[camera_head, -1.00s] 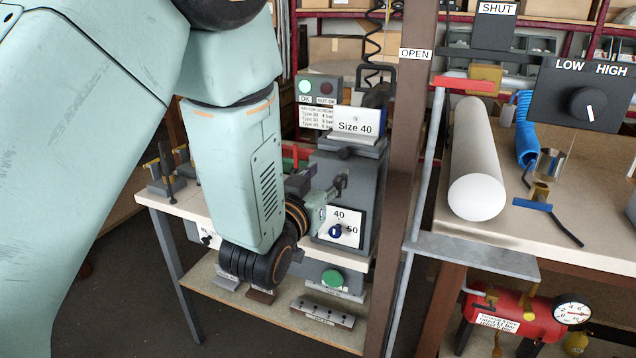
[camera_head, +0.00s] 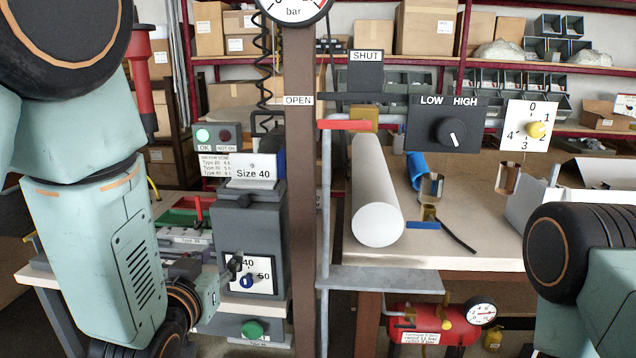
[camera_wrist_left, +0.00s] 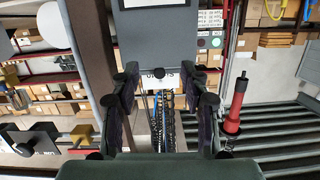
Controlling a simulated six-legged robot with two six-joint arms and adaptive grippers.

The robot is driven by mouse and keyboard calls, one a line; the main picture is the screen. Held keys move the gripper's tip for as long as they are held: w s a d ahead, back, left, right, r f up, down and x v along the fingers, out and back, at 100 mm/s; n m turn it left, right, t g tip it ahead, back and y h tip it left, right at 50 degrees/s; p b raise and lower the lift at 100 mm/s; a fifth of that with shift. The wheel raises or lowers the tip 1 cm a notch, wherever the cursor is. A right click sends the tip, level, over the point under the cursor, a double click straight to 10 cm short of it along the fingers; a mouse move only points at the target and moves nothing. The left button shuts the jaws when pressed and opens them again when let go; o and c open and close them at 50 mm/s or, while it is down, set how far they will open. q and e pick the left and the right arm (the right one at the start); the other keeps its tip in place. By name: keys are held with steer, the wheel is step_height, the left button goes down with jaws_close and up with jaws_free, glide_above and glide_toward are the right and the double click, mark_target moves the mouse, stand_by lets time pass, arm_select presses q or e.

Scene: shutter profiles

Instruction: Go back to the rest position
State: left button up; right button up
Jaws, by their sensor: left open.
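My left arm comes in along the left edge of the head view. My left gripper (camera_head: 236,266) is small and partly hidden there, in front of the grey machine (camera_head: 250,220) with the "Size 40" sign and the 40/50 dial. I cannot tell whether it touches the machine. In the left wrist view the gripper (camera_wrist_left: 164,88) is open, its dark fingers apart with nothing held between them. A grey machine part (camera_wrist_left: 155,25) shows beyond the fingertips. Part of my right arm shows at the lower right of the head view; its gripper is out of view.
A brown post (camera_head: 301,180) stands right of the machine. A white roll (camera_head: 373,195) lies on the bench (camera_head: 465,225) beyond it. A LOW/HIGH switch box (camera_head: 443,125) is above the bench. A red tank (camera_head: 430,322) with a gauge sits below.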

arm_select(q)
steer(key=s+a+f+g, duration=0.1)
steer(key=s+f+g, duration=0.5)
steer(key=s+f, duration=0.6)
steer(key=s+a+f+g, duration=0.1)
steer(key=s+f+g, duration=0.65)
steer(key=f, duration=0.65)
steer(key=s+f+g, duration=0.1)
steer(key=s+f, duration=0.2)
steer(key=s, duration=0.5)
steer(key=s+f+n+g, duration=0.1)
steer(key=s+f, duration=0.2)
steer(key=s, duration=0.4)
steer(key=shift+s+a+f, duration=0.3)
steer(key=shift+s+f, duration=0.05)
steer(key=shift+s, duration=0.05)
